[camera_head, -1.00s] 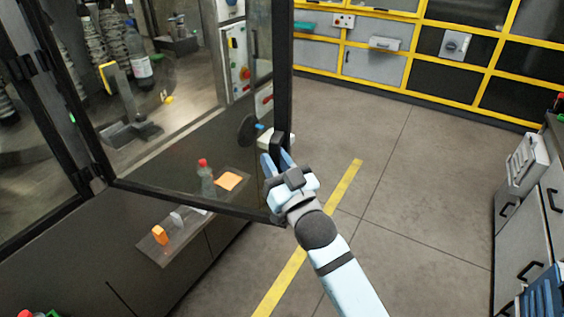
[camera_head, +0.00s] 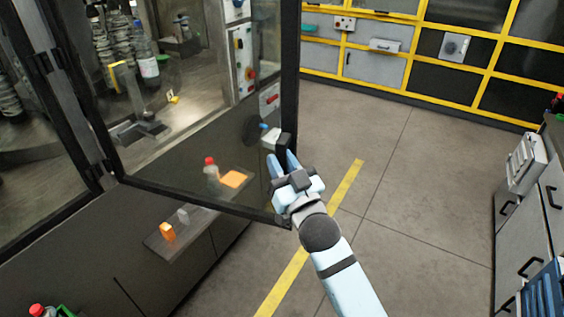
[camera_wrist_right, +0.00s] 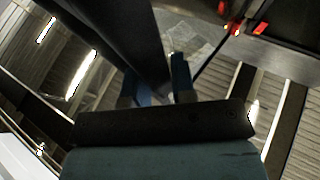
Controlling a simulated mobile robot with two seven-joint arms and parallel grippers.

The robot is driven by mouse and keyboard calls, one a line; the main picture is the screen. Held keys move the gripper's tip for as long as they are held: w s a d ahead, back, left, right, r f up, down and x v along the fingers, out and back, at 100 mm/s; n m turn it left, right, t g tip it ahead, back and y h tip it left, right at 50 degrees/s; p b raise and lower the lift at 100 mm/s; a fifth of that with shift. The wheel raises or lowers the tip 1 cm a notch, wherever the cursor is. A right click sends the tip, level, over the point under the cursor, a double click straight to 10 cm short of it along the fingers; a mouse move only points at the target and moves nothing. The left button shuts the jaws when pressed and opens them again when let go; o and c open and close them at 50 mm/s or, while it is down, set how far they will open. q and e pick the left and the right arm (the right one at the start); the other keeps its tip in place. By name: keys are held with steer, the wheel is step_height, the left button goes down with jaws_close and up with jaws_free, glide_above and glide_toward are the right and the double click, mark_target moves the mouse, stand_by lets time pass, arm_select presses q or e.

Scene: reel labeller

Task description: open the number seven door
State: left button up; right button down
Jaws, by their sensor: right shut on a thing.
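A glass door with a dark frame (camera_head: 290,75) stands swung out from the machine on the left, its hinge side at the left and its free edge at the right. A dark handle (camera_head: 286,142) sits low on that free edge. My right gripper (camera_head: 283,160) is shut on the handle, its light blue fingers against it. In the right wrist view, a dark bar (camera_wrist_right: 115,35) runs down to my right gripper's fingers (camera_wrist_right: 155,92); the grip itself is partly hidden. No number is readable on the door. My left gripper is not in view.
Through the glass show a bottle (camera_head: 149,67) and machine parts. A ledge (camera_head: 155,243) with an orange item (camera_head: 167,231) lies below the door. The floor (camera_head: 420,190) to the right is open, with a yellow line (camera_head: 345,187). Grey drawers (camera_head: 524,225) stand at the right.

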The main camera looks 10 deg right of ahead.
steer(key=c, duration=1.2)
jaws_free()
steer(key=shift+r, duration=0.15)
steer(key=shift+c, duration=0.2)
steer(key=shift+a, duration=0.15)
steer(key=shift+s+f, duration=0.15)
steer(key=shift+f, duration=0.1)
steer(key=b+v, duration=0.3)
steer(key=v, duration=1)
steer(key=shift+s+b, duration=0.15)
steer(key=shift+b, duration=0.15)
